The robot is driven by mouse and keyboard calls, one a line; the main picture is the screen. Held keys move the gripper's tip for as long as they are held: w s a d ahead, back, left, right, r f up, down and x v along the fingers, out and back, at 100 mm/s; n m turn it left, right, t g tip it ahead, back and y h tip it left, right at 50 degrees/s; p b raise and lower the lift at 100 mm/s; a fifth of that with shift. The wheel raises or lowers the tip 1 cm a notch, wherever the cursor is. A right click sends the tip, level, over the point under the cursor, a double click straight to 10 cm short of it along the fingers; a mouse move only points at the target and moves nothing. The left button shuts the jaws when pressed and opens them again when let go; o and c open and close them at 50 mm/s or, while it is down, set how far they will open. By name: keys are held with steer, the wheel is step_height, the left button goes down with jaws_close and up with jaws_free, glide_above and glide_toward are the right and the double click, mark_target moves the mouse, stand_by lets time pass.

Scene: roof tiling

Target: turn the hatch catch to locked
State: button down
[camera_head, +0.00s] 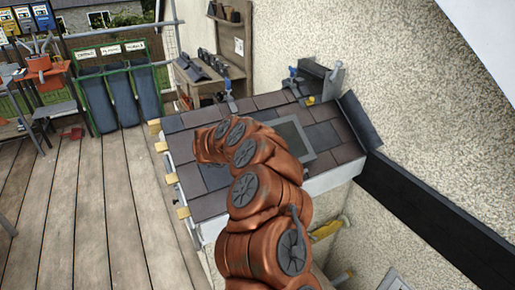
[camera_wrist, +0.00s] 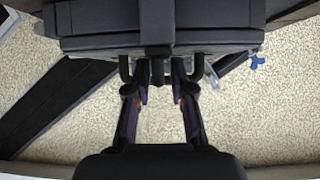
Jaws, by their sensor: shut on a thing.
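The hatch (camera_head: 292,136) is a grey framed panel set in the tiled roof, partly covered by my arm in the head view. In the wrist view the dark hatch (camera_wrist: 215,40) fills the top. A narrow dark catch (camera_wrist: 157,52) stands at the middle of its near edge and reaches down between my fingertips. My gripper (camera_wrist: 160,82) is shut on the catch, one finger on each side. In the head view my gripper is hidden behind my arm. I cannot tell from these views whether the catch is at locked.
Dark tiles (camera_head: 205,178) surround the hatch. A pebbled wall (camera_head: 400,80) rises to the right, with a dark strip (camera_head: 430,215) along it. Blue-handled clamps (camera_head: 291,80) stand at the roof's back edge. A green rack (camera_head: 118,85) stands on the wooden decking (camera_head: 75,200) at left.

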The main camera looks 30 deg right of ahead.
steer(key=c, duration=1.3)
jaws_free()
steer(key=shift+o, duration=0.2)
steer(key=v, duration=1.2)
steer(key=shift+r, duration=0.1)
